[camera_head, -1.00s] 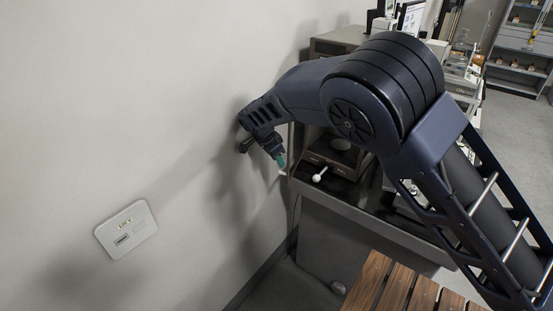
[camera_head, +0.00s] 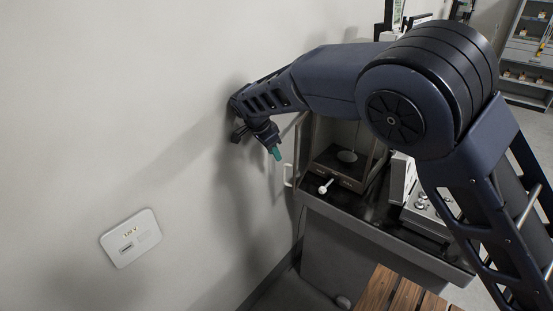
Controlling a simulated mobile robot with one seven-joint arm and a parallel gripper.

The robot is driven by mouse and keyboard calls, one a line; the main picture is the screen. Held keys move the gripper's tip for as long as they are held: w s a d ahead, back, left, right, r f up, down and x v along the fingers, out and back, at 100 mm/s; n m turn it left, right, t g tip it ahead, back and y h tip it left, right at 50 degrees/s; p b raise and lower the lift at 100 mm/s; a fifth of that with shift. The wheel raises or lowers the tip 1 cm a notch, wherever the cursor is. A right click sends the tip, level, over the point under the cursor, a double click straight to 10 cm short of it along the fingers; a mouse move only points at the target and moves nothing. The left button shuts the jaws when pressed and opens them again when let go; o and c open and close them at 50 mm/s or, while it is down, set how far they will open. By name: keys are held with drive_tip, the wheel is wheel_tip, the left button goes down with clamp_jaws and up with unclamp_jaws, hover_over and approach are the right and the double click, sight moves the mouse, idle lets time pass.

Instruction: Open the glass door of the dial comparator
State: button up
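A white handle (camera_head: 288,175) stands at the case's left front edge, beside the upright frame. The glass is hard to see, and I cannot tell how far the door stands open. My gripper (camera_head: 275,153) has teal fingertips pointing down. It is left of the case near the wall, above and left of the handle and apart from it in the picture. Its finger gap cannot be made out.
The wall fills the left, with a white socket plate (camera_head: 131,238). The case stands on a dark counter (camera_head: 372,232) close to the wall. A metal instrument (camera_head: 427,212) stands to its right. A slatted wooden top (camera_head: 392,290) is in front. Shelves stand far right.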

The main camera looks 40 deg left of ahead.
drive_tip(key=shift+s+r, duration=0.15)
drive_tip(key=shift+r, duration=0.15)
drive_tip(key=shift+f, duration=0.15)
drive_tip(key=c, duration=0.6)
drive_tip(key=d+f+y, duration=0.1)
drive_tip(key=f, duration=0.1)
drive_tip(key=d+f+g+y, duration=0.1)
drive_tip(key=f, duration=0.2)
drive_tip(key=d+f, duration=0.1)
drive_tip(key=f, duration=0.1)
drive_tip(key=shift+w+d+f+g+y, duration=0.1)
drive_tip(key=shift+w+f+g+y, duration=0.2)
drive_tip(key=shift+f+g+y, duration=0.1)
clamp_jaws()
drive_tip(key=t+y, duration=0.2)
drive_tip(key=y, duration=1)
approach(285, 174)
drive_tip(key=x, duration=0.5)
drive_tip(key=shift+w+f, duration=0.1)
drive_tip(key=shift+f, duration=0.2)
drive_tip(key=shift+w+a, duration=0.2)
drive_tip(key=shift+a, duration=0.4)
